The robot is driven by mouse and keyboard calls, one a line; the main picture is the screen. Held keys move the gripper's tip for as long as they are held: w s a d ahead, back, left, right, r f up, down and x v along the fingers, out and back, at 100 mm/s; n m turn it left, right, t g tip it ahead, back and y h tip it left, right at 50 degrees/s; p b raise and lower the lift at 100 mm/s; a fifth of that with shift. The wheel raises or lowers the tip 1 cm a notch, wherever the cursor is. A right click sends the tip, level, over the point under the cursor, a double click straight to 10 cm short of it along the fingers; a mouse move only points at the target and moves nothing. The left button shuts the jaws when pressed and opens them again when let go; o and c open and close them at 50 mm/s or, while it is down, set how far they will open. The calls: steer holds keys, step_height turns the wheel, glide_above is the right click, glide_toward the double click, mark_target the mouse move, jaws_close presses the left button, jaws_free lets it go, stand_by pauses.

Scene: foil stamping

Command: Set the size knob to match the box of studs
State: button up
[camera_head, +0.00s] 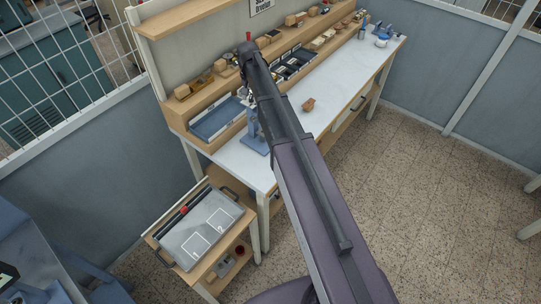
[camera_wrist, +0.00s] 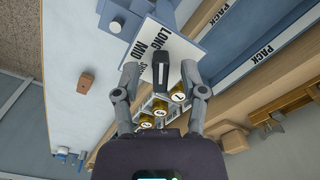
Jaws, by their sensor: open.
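In the wrist view, my gripper (camera_wrist: 160,74) has its two fingers spread apart. A black bar-like part (camera_wrist: 160,52) shows between them; it may be the size knob, but I cannot tell whether the fingers touch it. A tilted white plate (camera_wrist: 149,33) behind it carries the words LONG and MID, with a third word partly covered. A blue stand (camera_wrist: 118,24) is beside the plate; it shows on the bench in the head view (camera_head: 254,138). Several gold round pieces with numbered labels (camera_wrist: 178,97) lie below the fingers. I cannot pick out the box of studs with certainty.
The white bench top (camera_head: 325,98) is mostly clear, with a small brown block (camera_head: 308,104) on it. Blue trays (camera_head: 218,120) and a wooden shelf with several boxes line the back. A wooden cart (camera_head: 160,240) with a grey panel stands at the bench's near end.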

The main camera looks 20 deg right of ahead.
mark_target(251, 97)
steer(key=shift+r, duration=0.25)
step_height(251, 97, up, 14)
steer(key=p, duration=1.4)
steer(key=s+f+n+b, duration=0.2)
steer(key=s+f+b, duration=0.7)
steer(key=s, duration=0.6)
steer(key=s+f+n+b, duration=0.1)
steer(key=s+f+b, duration=0.8)
steer(key=s, duration=0.5)
steer(key=shift+s+f+n+b, duration=0.35)
steer(key=shift+f+n, duration=0.05)
steer(key=shift+f, duration=0.25)
steer(key=shift+s+a, duration=0.1)
